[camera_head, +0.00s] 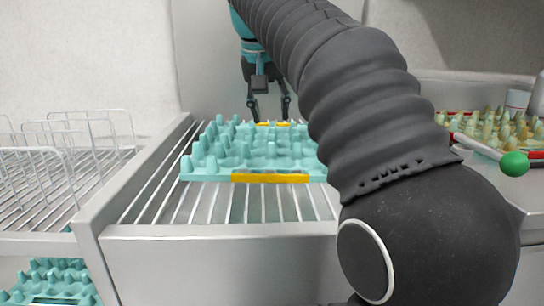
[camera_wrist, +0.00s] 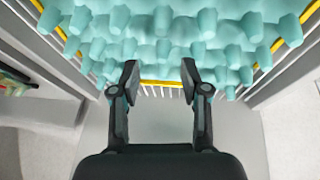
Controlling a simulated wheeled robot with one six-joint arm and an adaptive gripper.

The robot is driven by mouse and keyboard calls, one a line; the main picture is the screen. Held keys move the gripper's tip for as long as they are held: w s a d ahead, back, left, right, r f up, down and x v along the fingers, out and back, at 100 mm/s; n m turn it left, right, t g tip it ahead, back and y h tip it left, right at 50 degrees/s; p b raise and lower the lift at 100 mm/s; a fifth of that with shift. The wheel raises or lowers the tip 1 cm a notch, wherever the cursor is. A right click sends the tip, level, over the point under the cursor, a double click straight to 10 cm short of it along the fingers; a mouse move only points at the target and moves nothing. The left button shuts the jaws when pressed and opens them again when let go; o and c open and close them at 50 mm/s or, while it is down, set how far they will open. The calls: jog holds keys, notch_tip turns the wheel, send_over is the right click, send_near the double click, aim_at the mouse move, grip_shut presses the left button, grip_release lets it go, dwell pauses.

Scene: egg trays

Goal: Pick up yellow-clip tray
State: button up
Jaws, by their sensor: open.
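The yellow-clip tray (camera_head: 208,175) is a teal egg tray with tall knobs. It lies on a wire rack in the head view, with one yellow clip (camera_head: 270,178) on its near edge and another (camera_head: 272,124) on its far edge. My gripper (camera_head: 268,112) points down at the far edge, fingers apart and empty. In the wrist view, my gripper (camera_wrist: 160,78) shows open, and a yellow clip (camera_wrist: 160,83) appears between its fingertips. The tray's teal knobs (camera_wrist: 160,48) fill the top of that view. My arm hides the tray's right side in the head view.
The wire rack (camera_head: 215,205) sits in a grey metal frame (camera_head: 220,240). Empty wire dividers (camera_head: 65,165) stand at left, with another teal tray (camera_head: 50,275) below.

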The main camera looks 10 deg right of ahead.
aim_at(272, 130)
jog(key=shift+w+b+x, duration=0.15)
jog(key=shift+b+x, duration=0.25)
jog(key=shift+x, duration=0.95)
jog(key=shift+w+b+x, duration=0.1)
jog(key=shift+b+x, duration=0.25)
jog(key=shift+x, duration=1.05)
jog(key=shift+a+r, duration=0.1)
jog(key=shift+r, duration=0.05)
grip_shut()
